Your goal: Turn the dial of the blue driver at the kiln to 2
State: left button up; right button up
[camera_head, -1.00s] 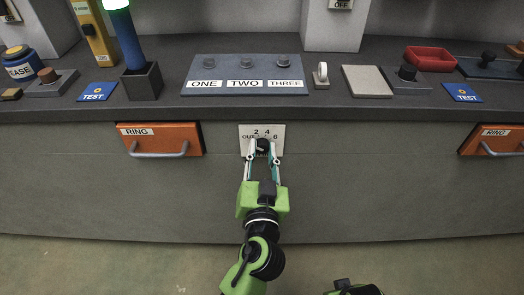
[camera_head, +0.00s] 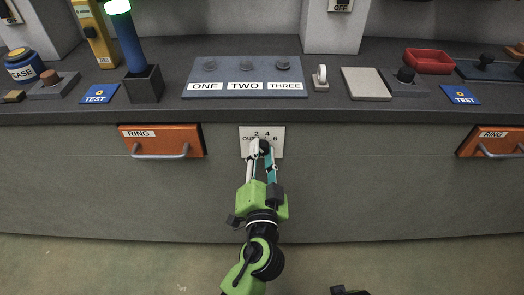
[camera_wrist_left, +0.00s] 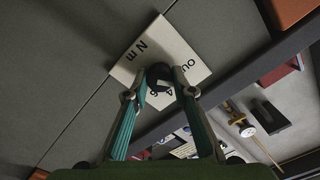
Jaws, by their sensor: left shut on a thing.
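A pale dial plate (camera_head: 247,148) is on the grey bench front, with OUT, 2, 4 and 6 printed around a black knob (camera_head: 264,146). My left gripper (camera_head: 262,149) is shut on the knob, its fingers on either side. The wrist view shows the plate (camera_wrist_left: 146,50) with "N m" on it and the dark knob (camera_wrist_left: 158,75) between my fingertips (camera_wrist_left: 160,88). The fingers hide part of the markings, and I cannot tell which number the knob points to. A blue upright driver (camera_head: 132,45) with a lit green top stands in a dark square holder (camera_head: 142,84).
Orange RING drawers with handles flank the plate, left (camera_head: 162,138) and right (camera_head: 494,139). The worktop above holds a ONE, TWO, THREE button panel (camera_head: 242,77), blue TEST tags, a grey pad (camera_head: 373,82) and a red tray (camera_head: 429,60). The floor in front is clear.

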pick_arm(q)
jog(key=shift+m+p, duration=0.4)
jog(key=shift+m, duration=1)
pick_arm(e)
jog(key=shift+s+f, duration=0.35)
jog(key=shift+f, duration=0.45)
jog(key=shift+s+f, duration=0.35)
jog(key=shift+f, duration=0.4)
pick_arm(q)
jog(key=o, duration=1.1)
jog(key=shift+s, duration=0.1)
jog(key=s, duration=1.2)
jog(key=shift+w, duration=0.1)
